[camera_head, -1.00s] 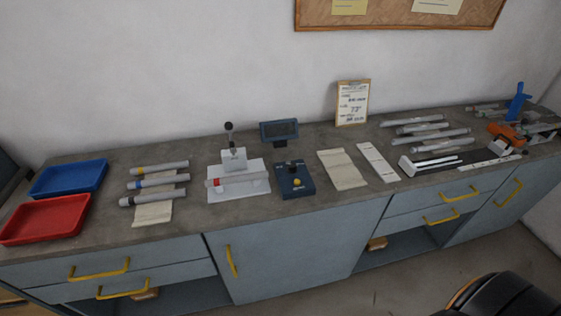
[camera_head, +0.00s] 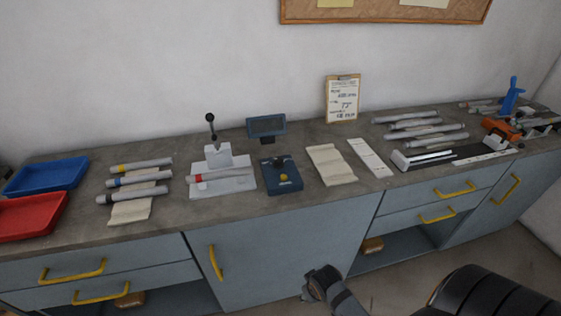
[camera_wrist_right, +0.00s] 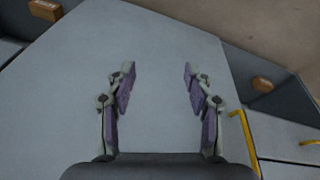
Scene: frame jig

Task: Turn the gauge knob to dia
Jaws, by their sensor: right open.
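The knob's pointing direction is too small to read. A dark display (camera_head: 267,126) stands behind it. Left of it, a white gauge stand (camera_head: 218,157) with a black-tipped lever holds a grey tube with a red band (camera_head: 213,175). My right gripper (camera_wrist_right: 158,78) is open and empty in the right wrist view, facing a grey-blue cabinet door, away from the knob. My left gripper is not in view.
Blue (camera_head: 28,190) and red (camera_head: 63,205) trays stand at the left, beside several banded tubes (camera_head: 140,182). A beige cloth (camera_head: 331,166) and white strip (camera_head: 370,158) lie right of the gauge box. A clipboard (camera_head: 342,100) leans on the wall. Yellow handles (camera_head: 216,263) stick out in front.

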